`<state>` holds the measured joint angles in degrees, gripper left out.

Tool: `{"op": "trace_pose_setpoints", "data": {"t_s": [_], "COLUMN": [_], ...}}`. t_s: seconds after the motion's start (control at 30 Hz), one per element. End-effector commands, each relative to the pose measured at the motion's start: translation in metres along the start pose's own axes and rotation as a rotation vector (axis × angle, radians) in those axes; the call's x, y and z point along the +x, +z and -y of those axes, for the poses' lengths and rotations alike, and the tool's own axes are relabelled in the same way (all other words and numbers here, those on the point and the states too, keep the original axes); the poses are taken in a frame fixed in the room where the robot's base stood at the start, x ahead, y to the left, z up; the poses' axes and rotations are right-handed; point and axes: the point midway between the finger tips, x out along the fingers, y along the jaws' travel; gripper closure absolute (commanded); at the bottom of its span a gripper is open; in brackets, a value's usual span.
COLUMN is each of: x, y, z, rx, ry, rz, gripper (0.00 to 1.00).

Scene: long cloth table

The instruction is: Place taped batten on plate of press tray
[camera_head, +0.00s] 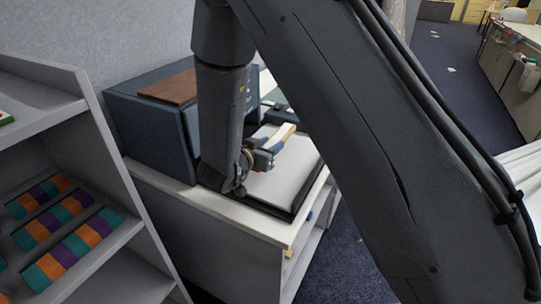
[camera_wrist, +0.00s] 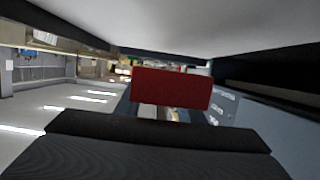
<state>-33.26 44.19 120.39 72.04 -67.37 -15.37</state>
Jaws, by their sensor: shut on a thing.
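The press tray (camera_head: 263,207) has a dark rim and a pale flat plate (camera_head: 297,172), and lies in front of the dark blue press on a cabinet top. In the wrist view a red face of the batten (camera_wrist: 170,88) shows ahead of my gripper, with a pale surface across the top. I cannot tell whether the batten touches the plate. My arm hides part of the press and tray.
The dark blue press (camera_head: 150,130) has a brown panel (camera_head: 172,88) on top. A grey shelf unit (camera_head: 100,120) at the left holds striped orange, teal and purple blocks (camera_head: 65,225). Open dark carpet (camera_head: 335,260) lies right of the cabinet.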

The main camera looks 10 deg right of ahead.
Motion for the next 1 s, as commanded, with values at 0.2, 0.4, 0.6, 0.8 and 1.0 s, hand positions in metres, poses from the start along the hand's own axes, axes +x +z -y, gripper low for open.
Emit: {"op": "trace_pose_setpoints", "data": {"t_s": [0.2,0.4,0.6,0.8,1.0], "x": [0.005,0.012,0.013,0.014,0.014], "y": [0.018,0.039,0.042,0.044,0.045], "z": [-0.001,0.0,0.0,0.0,0.0], "rx": [-0.002,-0.001,0.002,0.001,0.001], "ry": [0.002,0.001,0.0,0.0,0.0], "rz": [0.001,-0.001,-0.001,-0.001,0.0], "gripper": [0.9,0.9,0.9,0.9,0.46]}}
